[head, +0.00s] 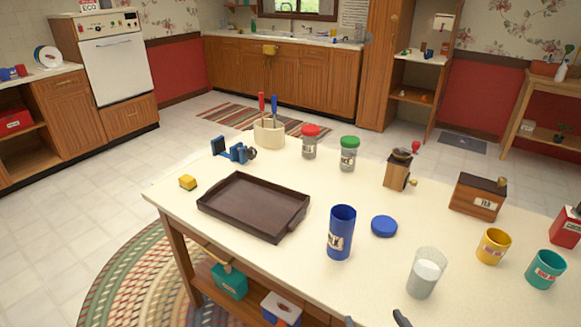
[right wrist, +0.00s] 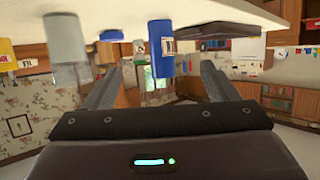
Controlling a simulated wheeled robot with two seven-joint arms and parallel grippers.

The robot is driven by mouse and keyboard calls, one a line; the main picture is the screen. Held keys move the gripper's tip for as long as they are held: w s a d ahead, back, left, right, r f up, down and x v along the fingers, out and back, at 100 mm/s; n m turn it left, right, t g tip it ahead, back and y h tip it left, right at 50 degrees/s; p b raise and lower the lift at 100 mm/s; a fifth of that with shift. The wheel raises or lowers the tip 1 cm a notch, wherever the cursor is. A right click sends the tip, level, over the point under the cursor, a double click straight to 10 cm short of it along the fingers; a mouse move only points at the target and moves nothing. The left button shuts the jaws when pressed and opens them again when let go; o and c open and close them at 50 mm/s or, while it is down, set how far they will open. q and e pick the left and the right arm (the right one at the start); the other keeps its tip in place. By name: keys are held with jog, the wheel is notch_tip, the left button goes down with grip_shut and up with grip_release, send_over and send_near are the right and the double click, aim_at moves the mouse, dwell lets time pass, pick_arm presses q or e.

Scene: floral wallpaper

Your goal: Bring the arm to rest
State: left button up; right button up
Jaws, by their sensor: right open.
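My right gripper (head: 376,319) just enters the head view at the bottom edge, where only the dark tips of its two fingers show. It is at the near edge of the table, in front of the blue canister (head: 341,233) and to the left of the milk glass (head: 425,273). In the right wrist view, which is upside down, the two fingers of the gripper (right wrist: 157,88) stand wide apart with nothing held between them. The blue canister also shows beyond them (right wrist: 160,48). My left gripper is in neither view.
The cream table (head: 290,262) holds a brown tray (head: 237,232), a blue lid (head: 384,226), jars, a coffee grinder (head: 398,171), a wooden box (head: 478,195), a yellow mug (head: 493,246) and a teal mug (head: 545,269). Bare tabletop lies between tray and canister.

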jog(key=s+d+f+g+h, duration=0.1)
jog(key=s+d+f+g, duration=0.2)
jog(key=s+f+g, duration=0.5)
notch_tip(320, 180, down, 27)
jog(key=s+n+g, duration=0.1)
jog(key=s+g, duration=0.1)
jog(key=g, duration=0.1)
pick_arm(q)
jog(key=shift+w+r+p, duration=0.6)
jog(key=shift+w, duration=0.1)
pick_arm(e)
jog(key=s+d+f, duration=0.2)
jog(key=s+f, duration=0.6)
jog(key=s, duration=0.1)
jog(key=s+d+f+g, duration=0.1)
jog(key=s+f, duration=0.8)
jog(key=s, duration=0.1)
jog(key=shift+s+d+g, duration=0.15)
jog(key=shift+d+g, duration=0.15)
jog(key=shift+d, duration=0.05)
